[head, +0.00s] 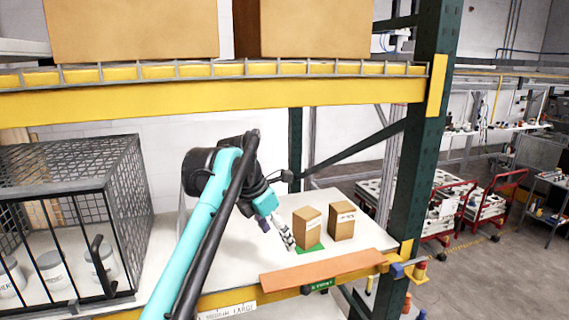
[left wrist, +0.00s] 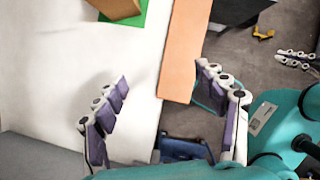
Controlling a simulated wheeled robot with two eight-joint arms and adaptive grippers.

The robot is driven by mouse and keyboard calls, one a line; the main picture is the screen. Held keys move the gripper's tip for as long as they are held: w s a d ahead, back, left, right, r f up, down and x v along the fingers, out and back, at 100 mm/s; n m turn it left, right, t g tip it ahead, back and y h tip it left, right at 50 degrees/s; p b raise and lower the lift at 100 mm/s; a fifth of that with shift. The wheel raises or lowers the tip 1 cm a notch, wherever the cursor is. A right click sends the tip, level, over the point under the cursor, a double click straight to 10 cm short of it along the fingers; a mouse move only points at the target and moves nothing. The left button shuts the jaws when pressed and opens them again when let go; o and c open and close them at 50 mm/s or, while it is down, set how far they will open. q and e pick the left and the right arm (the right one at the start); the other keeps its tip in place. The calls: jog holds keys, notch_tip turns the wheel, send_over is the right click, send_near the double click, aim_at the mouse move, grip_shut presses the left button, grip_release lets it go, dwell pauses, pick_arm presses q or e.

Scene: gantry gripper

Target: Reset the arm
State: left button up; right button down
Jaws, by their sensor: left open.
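My left arm (head: 205,225) reaches in over the shelf. Its gripper (head: 284,236) is just left of a small brown box in the head view and holds nothing. In the left wrist view the gripper (left wrist: 163,98) has its fingers spread wide, with white shelf and an orange-brown board between and beyond them. A finger set of what looks like my right gripper (left wrist: 296,60) shows at the right edge of the left wrist view; its jaw state is unclear. It does not show in the head view.
A small brown box (head: 307,226) stands on a green mat (head: 308,250), with another box (head: 342,220) beside it. The orange-brown board (head: 322,270) lies along the shelf's front edge. A black wire cage (head: 75,220) with white tubs stands left. A green upright (head: 425,130) bounds the right.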

pick_arm(q)
jog(key=s+a+f+m+t+y, duration=0.1)
jog(key=s+a+f+m, duration=0.35)
jog(key=s+m, duration=0.25)
jog(key=s+a+f+m+t+y, duration=0.1)
jog(key=s+a+f+m+t, duration=0.1)
jog(key=s+a+f+m, duration=0.35)
jog(key=s+a+f+m+t+y, duration=0.1)
jog(key=s+a+f+m, duration=0.2)
jog(key=s+f+m, duration=0.45)
jog(key=s+a+f+m, duration=0.3)
jog(key=s+f+m, duration=0.3)
jog(key=s, duration=0.2)
notch_tip(320, 180, down, 38)
jog(key=b, duration=3.8)
jog(key=shift+w, duration=0.4)
pick_arm(e)
notch_tip(320, 180, down, 38)
jog(key=shift+s+a+f, duration=0.15)
jog(key=shift+s+a, duration=0.05)
jog(key=shift+s, duration=0.15)
